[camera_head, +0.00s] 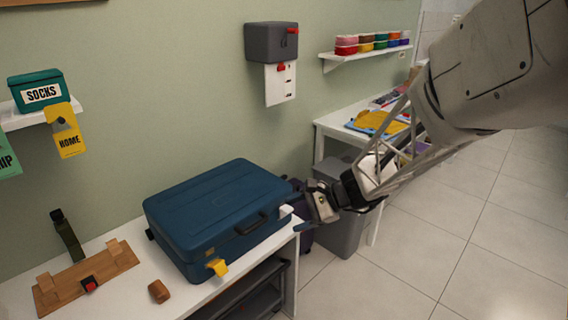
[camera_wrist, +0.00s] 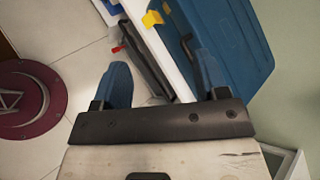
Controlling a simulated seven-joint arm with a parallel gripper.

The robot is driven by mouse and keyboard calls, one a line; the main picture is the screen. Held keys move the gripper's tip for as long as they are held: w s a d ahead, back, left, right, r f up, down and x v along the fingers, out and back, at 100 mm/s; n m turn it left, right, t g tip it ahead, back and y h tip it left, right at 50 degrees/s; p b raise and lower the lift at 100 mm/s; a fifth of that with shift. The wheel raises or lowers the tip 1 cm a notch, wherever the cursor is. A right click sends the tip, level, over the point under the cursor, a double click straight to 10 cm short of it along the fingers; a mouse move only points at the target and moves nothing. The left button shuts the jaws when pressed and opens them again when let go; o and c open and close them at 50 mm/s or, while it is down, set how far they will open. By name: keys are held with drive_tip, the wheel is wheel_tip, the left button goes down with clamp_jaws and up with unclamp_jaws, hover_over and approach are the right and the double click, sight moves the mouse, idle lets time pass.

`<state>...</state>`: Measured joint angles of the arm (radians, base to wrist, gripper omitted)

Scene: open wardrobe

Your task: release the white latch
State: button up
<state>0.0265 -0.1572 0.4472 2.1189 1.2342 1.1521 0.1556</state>
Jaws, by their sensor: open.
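The blue suitcase (camera_head: 215,215) lies closed on the white table, with a dark handle (camera_head: 250,223) on its front side. The white latch (camera_head: 285,211) is at the right end of that side. A yellow latch (camera_head: 217,267) is at the left end. My gripper (camera_head: 303,207) is open and empty, just right of the white latch. In the wrist view, its two blue fingers (camera_wrist: 160,62) are spread apart, with the suitcase (camera_wrist: 240,45) beyond the right finger and the yellow latch (camera_wrist: 151,19) farther off. The white latch is not discernible there. I cannot tell whether a finger touches it.
The white table edge (camera_head: 240,290) runs below the suitcase, above a dark rack (camera_head: 262,290). A grey bin (camera_head: 345,230) stands behind my gripper. A wooden block (camera_head: 158,291) and wooden stand (camera_head: 85,278) are at left. Open tiled floor (camera_head: 470,235) lies at right.

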drive_tip(key=w+f+m+t+y, duration=0.3)
drive_tip(key=w+f+m+t, duration=0.35)
drive_tip(key=w, duration=0.65)
drive_tip(key=m+t+h, duration=0.2)
drive_tip(key=m+t, duration=0.3)
drive_tip(key=m, duration=0.4)
approach(291, 210)
drive_tip(key=x, duration=0.4)
drive_tip(key=shift+s+d+f, duration=0.1)
drive_tip(key=shift+s+d, duration=0.05)
drive_tip(key=shift+x, duration=3.9)
drive_tip(key=c, duration=0.8)
